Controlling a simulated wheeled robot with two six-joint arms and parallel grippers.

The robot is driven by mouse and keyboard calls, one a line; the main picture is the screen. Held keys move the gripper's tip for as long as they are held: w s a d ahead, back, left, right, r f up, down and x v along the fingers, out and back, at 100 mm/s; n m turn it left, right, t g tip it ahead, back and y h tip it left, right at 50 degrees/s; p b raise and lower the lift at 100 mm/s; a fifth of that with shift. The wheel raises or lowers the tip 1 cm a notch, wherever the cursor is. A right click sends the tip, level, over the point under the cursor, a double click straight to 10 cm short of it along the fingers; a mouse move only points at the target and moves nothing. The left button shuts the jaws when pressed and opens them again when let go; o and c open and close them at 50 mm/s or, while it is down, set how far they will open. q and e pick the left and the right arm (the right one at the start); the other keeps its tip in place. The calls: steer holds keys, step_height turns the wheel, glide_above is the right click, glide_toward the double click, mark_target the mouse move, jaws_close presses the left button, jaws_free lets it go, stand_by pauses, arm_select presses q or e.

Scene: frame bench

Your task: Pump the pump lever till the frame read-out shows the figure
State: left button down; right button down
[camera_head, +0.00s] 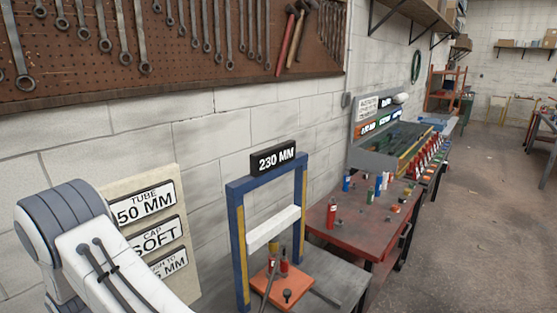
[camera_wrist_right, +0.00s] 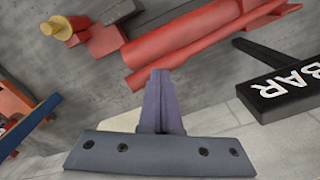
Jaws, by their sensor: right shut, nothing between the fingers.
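The blue press frame (camera_head: 237,240) stands on a grey bench, with a white crossbeam (camera_head: 273,228) inside it. The frame read-out (camera_head: 277,158) on its top reads 230 MM. An orange-red block (camera_head: 284,290) sits below, with a grey rod (camera_head: 271,283) leaning up beside it; I cannot tell whether this rod is the pump lever. In the right wrist view my right gripper (camera_wrist_right: 158,78) is shut and empty, near a red cylinder (camera_wrist_right: 190,45) with a thin red rod alongside. I cannot tell whether they touch. My left gripper is not in view.
A dark BAR sign (camera_wrist_right: 285,92) is right of the gripper. A red bench (camera_head: 350,237) holds bottles and small parts. The floor at right is clear.

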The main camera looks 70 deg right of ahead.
steer(key=shift+r+p, duration=1.9)
steer(key=shift+r, duration=0.65)
steer(key=shift+f, duration=0.1)
